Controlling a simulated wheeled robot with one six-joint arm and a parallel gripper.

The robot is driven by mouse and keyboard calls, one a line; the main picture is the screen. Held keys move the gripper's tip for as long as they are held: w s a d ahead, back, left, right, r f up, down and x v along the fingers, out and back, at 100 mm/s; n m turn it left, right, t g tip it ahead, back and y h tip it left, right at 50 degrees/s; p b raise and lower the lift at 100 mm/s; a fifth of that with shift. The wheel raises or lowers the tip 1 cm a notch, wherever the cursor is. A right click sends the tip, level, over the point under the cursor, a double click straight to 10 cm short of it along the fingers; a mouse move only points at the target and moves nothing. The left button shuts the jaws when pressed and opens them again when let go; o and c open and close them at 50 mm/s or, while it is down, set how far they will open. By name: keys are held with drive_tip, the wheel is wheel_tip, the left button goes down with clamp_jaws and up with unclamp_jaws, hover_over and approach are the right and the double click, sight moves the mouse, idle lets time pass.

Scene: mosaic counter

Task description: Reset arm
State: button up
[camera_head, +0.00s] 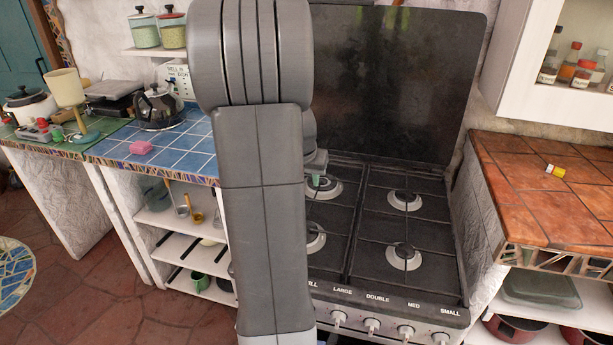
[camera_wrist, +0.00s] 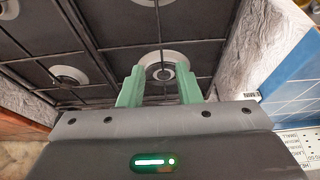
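My gripper (camera_wrist: 161,88) shows in the wrist view as two green fingers standing apart, with nothing between them. It is over the stove's burners, and one round burner (camera_wrist: 165,66) shows just beyond the fingertips. In the head view my grey arm stands upright across the middle and hides part of the stove. Only a small green bit of my gripper (camera_head: 316,180) shows there, above the left burners.
The black stove (camera_head: 376,222) has a raised dark lid (camera_head: 395,85). Left is a blue-tiled counter (camera_head: 195,148) with a kettle (camera_head: 158,106) and a pink block (camera_head: 141,147). Right is an orange-tiled counter (camera_head: 540,205) with a small yellow-and-white item (camera_head: 555,170), below a wall cabinet (camera_head: 515,60).

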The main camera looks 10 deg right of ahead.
drive_tip(key=shift+f, duration=0.1)
drive_tip(key=x, duration=1.3)
drive_tip(key=shift+w+f, duration=0.2)
drive_tip(key=shift+f, duration=0.05)
drive_tip(key=shift+r+p, duration=0.1)
drive_tip(key=shift+p, duration=0.3)
drive_tip(key=v, duration=1.3)
drive_tip(key=x, duration=1.3)
wheel_tip(320, 180, up, 2)
drive_tip(key=p, duration=0.2)
drive_tip(key=shift+r+p, duration=0.2)
drive_tip(key=shift+p, duration=0.15)
drive_tip(key=shift+r+p, duration=1.25)
drive_tip(key=shift+r, duration=0.85)
